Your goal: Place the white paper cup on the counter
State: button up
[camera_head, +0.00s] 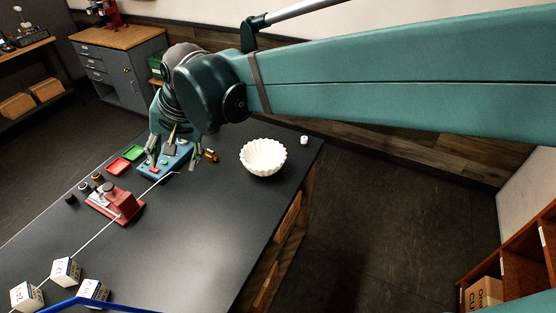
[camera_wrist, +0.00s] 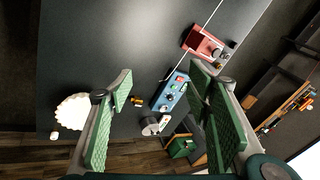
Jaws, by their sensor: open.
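The white paper cup (camera_head: 263,157), wide and fluted, stands upright on the dark counter (camera_head: 200,232) near its right end. It also shows at the left in the wrist view (camera_wrist: 74,111). My gripper (camera_head: 173,150) is open and empty, to the left of the cup and apart from it, pointing down over the counter around a blue device.
The blue device (camera_wrist: 172,92) sits below my gripper, with a small brass piece (camera_head: 211,156) beside it. A red device (camera_head: 117,203), red and green trays (camera_head: 132,153) and printed white boxes (camera_head: 66,271) stand leftward. A small white cylinder (camera_head: 304,140) is near the edge. The front middle is clear.

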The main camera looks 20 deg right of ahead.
jog(key=s+d+f+n+t+h, duration=0.1)
jog(key=s+d, duration=0.4)
jog(key=d, duration=0.4)
jog(key=s+d+f+n+t+h, duration=0.1)
jog(key=s+d, duration=0.4)
jog(key=d, duration=0.5)
jog(key=s+d+f+n+t+h, duration=0.1)
jog(key=s+d+f, duration=0.1)
jog(key=s+d, duration=0.3)
jog(key=d, duration=0.4)
jog(key=shift+d+f+n, duration=0.3)
jog(key=shift+d+n, duration=0.1)
